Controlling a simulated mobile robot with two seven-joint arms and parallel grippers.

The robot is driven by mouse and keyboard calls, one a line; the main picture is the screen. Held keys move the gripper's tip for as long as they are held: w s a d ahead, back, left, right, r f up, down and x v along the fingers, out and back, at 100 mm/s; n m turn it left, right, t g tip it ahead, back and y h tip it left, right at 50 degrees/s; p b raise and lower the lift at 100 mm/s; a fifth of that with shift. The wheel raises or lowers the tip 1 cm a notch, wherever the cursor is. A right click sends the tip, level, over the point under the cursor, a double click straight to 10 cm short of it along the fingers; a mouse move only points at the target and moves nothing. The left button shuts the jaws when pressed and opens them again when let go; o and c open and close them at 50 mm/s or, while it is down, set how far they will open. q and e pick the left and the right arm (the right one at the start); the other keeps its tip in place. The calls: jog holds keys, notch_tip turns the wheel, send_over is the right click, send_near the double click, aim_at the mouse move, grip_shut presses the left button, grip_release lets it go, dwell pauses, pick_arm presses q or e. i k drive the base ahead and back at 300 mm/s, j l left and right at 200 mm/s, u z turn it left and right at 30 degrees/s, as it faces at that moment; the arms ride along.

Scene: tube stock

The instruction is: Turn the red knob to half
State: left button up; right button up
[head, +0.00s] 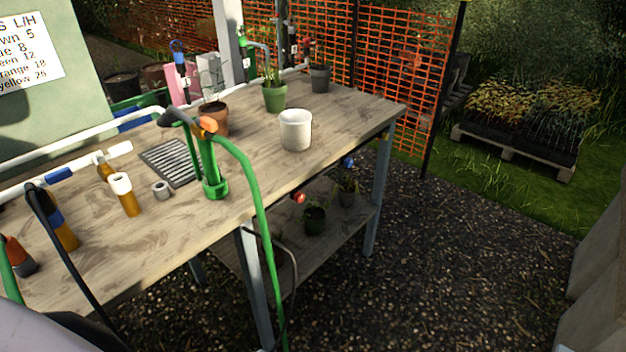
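A small red knob-like part (306,40) shows at the back of the bench, on an upright fitting beside the white pipe. It is small and partly dark, so its setting cannot be read. Another small red round part (299,198) shows below the bench's front edge, above the lower shelf. I cannot tell from this view which one is the red knob. Neither of my grippers is in view.
The wooden bench (255,165) holds a white pot (295,130), a grey slatted tray (170,162), a green riser with an orange top (212,165) and a hanging green hose (262,230). Orange mesh fence (400,70) stands behind. The gravel (430,270) at right is clear.

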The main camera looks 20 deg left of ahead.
aim_at(299, 197)
jog(key=i+z, duration=0.15)
jog(key=i, duration=0.4)
jog(key=i+j+z, duration=0.15)
jog(key=i, duration=0.45)
jog(key=i+z, duration=0.35)
jog(key=i, duration=0.8)
jog(key=i+u, duration=0.4)
jog(key=i+l+u, duration=0.1)
jog(key=u, duration=0.25)
jog(key=i+u, duration=0.1)
jog(key=u, duration=2.85)
